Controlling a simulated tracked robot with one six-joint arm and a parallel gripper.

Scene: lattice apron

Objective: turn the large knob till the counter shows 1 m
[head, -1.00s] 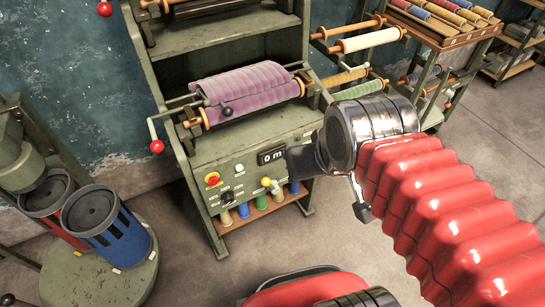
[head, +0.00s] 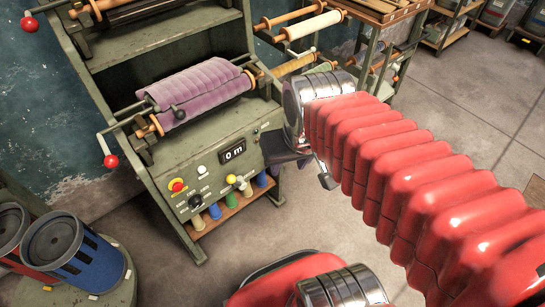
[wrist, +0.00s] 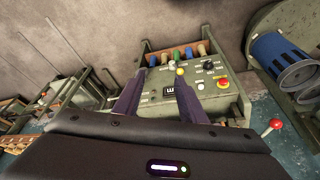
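The counter (head: 232,152) on the green machine's panel reads 0 m; it also shows upside down in the wrist view (wrist: 170,90). A black knob (head: 195,201), the largest dark knob I can make out, sits low on the panel beside white markings; it also shows in the wrist view (wrist: 207,65). My gripper (wrist: 163,75) is open and empty, its two dark fingers apart and pointing toward the panel. In the head view my gripper (head: 288,152) is right of the panel, mostly hidden by my red arm. It appears apart from the knob.
A purple roll (head: 200,92) lies above; a red-ended crank (head: 111,161) juts out left. Blue and red bins stand lower left. Open floor lies front and right.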

